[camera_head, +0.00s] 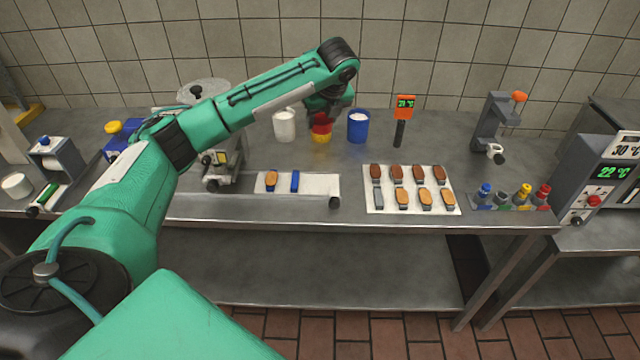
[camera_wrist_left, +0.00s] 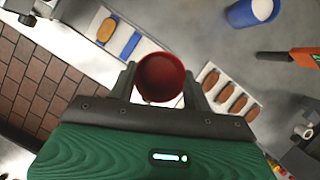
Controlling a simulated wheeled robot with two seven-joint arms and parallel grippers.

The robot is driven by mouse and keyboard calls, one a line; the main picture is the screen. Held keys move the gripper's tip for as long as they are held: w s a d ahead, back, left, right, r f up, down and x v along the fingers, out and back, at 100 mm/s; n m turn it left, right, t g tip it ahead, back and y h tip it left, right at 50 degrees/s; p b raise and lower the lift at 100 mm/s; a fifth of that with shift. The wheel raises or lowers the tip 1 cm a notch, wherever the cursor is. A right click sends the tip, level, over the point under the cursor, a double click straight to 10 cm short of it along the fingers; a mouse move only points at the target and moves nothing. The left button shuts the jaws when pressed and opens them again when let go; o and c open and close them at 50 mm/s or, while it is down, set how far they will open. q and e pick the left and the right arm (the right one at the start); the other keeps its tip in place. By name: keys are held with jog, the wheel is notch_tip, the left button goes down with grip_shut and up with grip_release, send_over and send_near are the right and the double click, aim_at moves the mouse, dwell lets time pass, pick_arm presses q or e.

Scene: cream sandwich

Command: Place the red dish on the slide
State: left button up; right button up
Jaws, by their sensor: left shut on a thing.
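My left gripper (camera_head: 326,112) is shut on the red dish (camera_head: 321,121), near the back of the bench. The left wrist view shows the round, open dish (camera_wrist_left: 161,78) between the two fingers (camera_wrist_left: 160,84). In the head view a yellow container (camera_head: 321,137) shows directly below the dish; I cannot tell whether they touch. The slide appears to be the pale strip (camera_head: 320,185) in front, with a brown-topped biscuit (camera_head: 271,182) and a blue piece (camera_head: 295,181) on its left part and bare room on its right. My right gripper is not in view.
A white cup (camera_head: 284,126) and a blue cup (camera_head: 358,127) flank the dish. A white mat (camera_head: 445,196) with several biscuits lies to the right of the strip.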

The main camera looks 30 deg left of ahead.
pick_arm(q)
jog(key=shift+w+a+r, duration=0.1)
jog(key=shift+a, duration=0.2)
jog(key=shift+f+m, duration=0.25)
jog(key=shift+m, duration=0.05)
notch_tip(320, 180, down, 15)
jog(key=p, duration=0.2)
jog(key=shift+r+p, duration=0.2)
jog(key=shift+p, duration=0.2)
jog(key=shift+f+p, duration=0.4)
jog(key=shift+f, duration=2)
jog(key=o, duration=0.9)
jog(key=shift+f, duration=0.1)
jog(key=shift+o, duration=0.2)
jog(key=b+v, duration=0.1)
jog(key=v, duration=1.1)
jog(key=shift+b, duration=0.4)
